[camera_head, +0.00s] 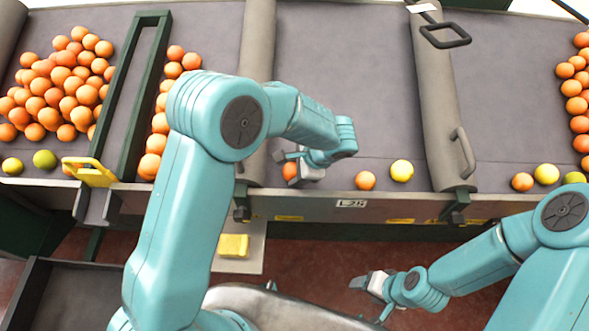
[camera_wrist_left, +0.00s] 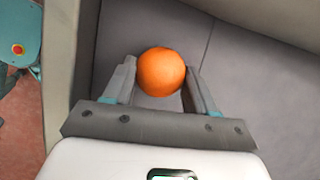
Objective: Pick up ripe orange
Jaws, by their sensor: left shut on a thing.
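A ripe orange (camera_wrist_left: 161,71) sits between the two fingers of my left gripper (camera_wrist_left: 155,85) in the left wrist view. The left gripper is shut on it. In the head view, this orange (camera_head: 290,171) shows partly behind the left gripper (camera_head: 297,165), at the near edge of the grey conveyor, beside the grey divider. Another orange (camera_head: 365,180) and a yellow fruit (camera_head: 402,170) lie to the right on the same conveyor section. My right gripper (camera_head: 370,283) is low at the right, in front of the conveyor, away from the fruit. Its fingers are too small to read.
A large orange pile (camera_head: 62,85) lies at the left, with a green fruit (camera_head: 44,159) nearby. More oranges (camera_head: 578,90) lie at the far right. Grey dividers (camera_head: 440,95) cross the conveyor (camera_head: 345,70). The middle section is mostly bare. A dark bin (camera_head: 30,290) stands at lower left.

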